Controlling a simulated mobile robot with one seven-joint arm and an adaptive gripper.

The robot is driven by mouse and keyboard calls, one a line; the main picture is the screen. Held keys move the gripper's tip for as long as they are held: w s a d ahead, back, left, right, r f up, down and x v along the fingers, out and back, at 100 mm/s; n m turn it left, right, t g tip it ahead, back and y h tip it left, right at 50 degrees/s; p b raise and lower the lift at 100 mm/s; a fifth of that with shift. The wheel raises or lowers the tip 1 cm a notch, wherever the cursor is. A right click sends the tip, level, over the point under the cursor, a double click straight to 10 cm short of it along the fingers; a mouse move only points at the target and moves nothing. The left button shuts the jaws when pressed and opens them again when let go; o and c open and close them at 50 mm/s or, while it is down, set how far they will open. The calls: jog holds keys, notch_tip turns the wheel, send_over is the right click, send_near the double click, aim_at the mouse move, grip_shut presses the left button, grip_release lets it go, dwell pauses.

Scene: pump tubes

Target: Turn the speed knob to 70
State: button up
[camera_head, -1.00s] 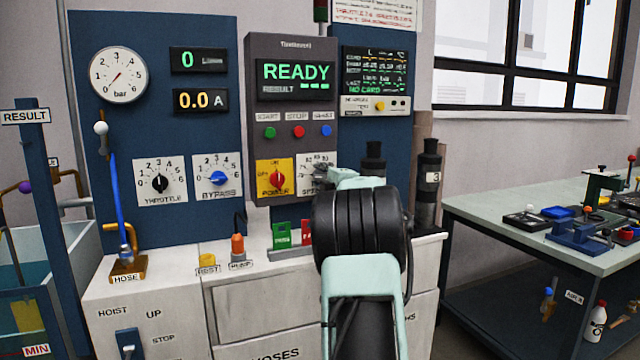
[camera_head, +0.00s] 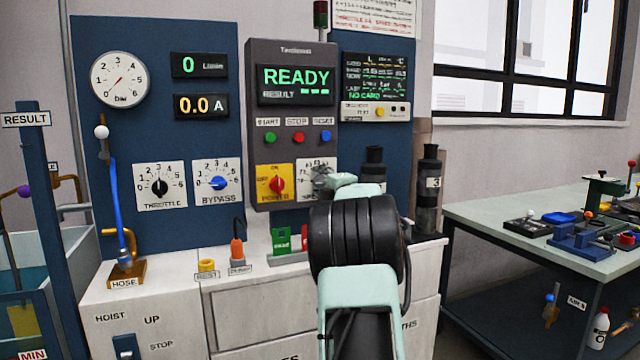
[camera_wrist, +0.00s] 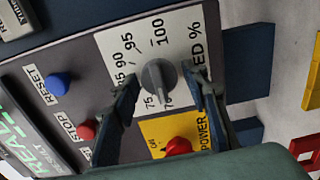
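The grey speed knob (camera_wrist: 158,77) sits on a white dial plate marked "ED %" in the wrist view. Its ridge runs toward the 70 and 75 marks at the lower side; I cannot tell the exact reading. My gripper (camera_wrist: 165,84) has one dark finger on each side of the knob, with a gap visible beside it, so it looks open around the knob. In the head view, my gripper (camera_head: 326,182) is in front of the speed dial plate (camera_head: 316,164) and hides the knob.
The red power knob (camera_wrist: 178,147) on its yellow plate is close to the fingers. The red stop button (camera_wrist: 87,129) and blue reset button (camera_wrist: 58,84) are on the same grey panel.

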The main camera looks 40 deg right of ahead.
jog(key=shift+o, duration=0.2)
jog(key=v, duration=1.2)
dwell(0.4)
